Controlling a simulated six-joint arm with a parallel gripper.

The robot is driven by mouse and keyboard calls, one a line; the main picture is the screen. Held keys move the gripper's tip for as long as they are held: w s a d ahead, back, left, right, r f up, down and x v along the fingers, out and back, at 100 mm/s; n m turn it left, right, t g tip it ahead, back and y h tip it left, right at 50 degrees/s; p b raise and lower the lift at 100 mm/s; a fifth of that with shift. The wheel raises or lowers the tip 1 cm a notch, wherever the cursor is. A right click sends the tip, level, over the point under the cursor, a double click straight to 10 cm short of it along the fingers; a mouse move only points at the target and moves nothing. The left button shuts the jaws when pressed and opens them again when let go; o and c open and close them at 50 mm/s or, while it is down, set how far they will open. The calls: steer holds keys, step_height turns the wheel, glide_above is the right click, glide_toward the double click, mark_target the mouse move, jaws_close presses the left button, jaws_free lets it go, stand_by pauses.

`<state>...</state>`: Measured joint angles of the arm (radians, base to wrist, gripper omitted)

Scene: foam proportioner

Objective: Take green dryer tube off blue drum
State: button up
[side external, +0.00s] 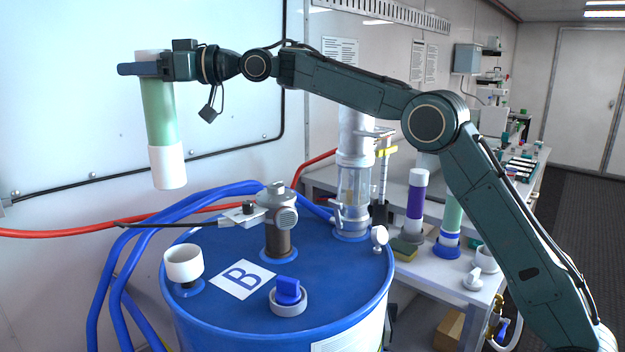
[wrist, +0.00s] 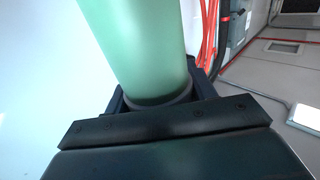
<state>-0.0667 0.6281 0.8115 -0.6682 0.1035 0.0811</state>
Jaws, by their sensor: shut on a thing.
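The green dryer tube (side external: 160,112) has white end caps and hangs nearly upright, slightly tilted, in the side external view. My gripper (side external: 140,69) is shut on it near its upper end. The tube is in the air, above and left of the blue drum (side external: 335,290), and apart from it. In the wrist view the green tube (wrist: 140,50) fills the upper middle, with my gripper's dark jaws (wrist: 160,112) around it. The drum carries a label "B" and an empty white cup-shaped socket (side external: 184,264) at its left.
A pump fitting (side external: 279,222), a blue-capped bung (side external: 288,292) and a clear cylinder (side external: 356,180) stand on the drum. Blue hoses (side external: 125,260) loop at its left. A bench behind holds a purple tube (side external: 415,207) and another green tube (side external: 452,215). A white wall panel lies behind my gripper.

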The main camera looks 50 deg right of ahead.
steer(key=shift+r, duration=0.4)
steer(key=shift+s, duration=0.1)
stand_by(0.4)
